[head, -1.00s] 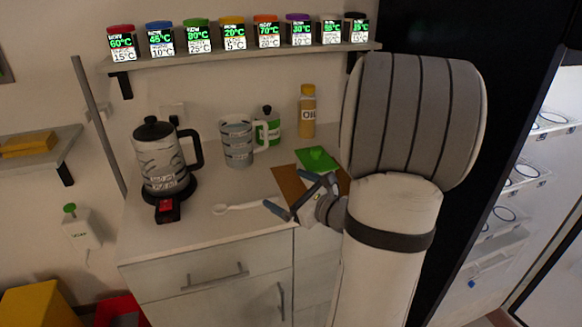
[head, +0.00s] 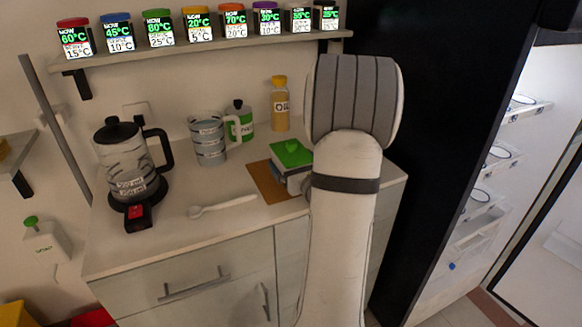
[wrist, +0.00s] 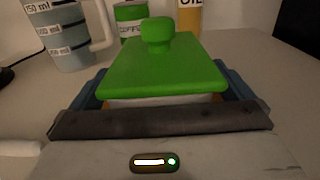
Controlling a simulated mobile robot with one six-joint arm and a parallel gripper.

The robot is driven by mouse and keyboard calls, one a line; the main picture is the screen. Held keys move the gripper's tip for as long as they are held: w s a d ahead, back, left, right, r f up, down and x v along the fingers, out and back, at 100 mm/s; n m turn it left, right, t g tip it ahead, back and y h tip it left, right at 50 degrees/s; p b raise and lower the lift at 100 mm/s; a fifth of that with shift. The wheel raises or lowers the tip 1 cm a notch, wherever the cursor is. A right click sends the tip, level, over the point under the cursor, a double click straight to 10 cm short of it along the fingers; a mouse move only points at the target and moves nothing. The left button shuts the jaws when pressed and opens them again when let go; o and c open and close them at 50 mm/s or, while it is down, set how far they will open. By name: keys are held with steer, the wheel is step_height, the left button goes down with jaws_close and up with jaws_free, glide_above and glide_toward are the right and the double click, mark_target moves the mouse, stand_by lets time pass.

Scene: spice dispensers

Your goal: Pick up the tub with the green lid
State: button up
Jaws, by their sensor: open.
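The tub with the green lid (head: 291,153) stands on a brown board on the counter in the head view. Its pale body shows below the lid, and my arm covers its right side. In the wrist view the green lid (wrist: 160,72) with its round knob fills the middle. My gripper (wrist: 162,84) is open, with one blue finger on each side of the tub. Whether the fingers touch the tub cannot be told. In the head view my gripper is mostly hidden behind my arm.
The brown board (head: 268,184) lies under the tub. A white spoon (head: 222,206), a kettle (head: 130,165), a measuring jug (head: 208,140), a green container (head: 240,122) and an oil bottle (head: 280,104) stand or lie nearby. A shelf (head: 200,47) holds several spice dispensers above.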

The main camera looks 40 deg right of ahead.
steer(key=shift+w, duration=0.3)
steer(key=shift+c, duration=0.3)
steer(key=c, duration=1.2)
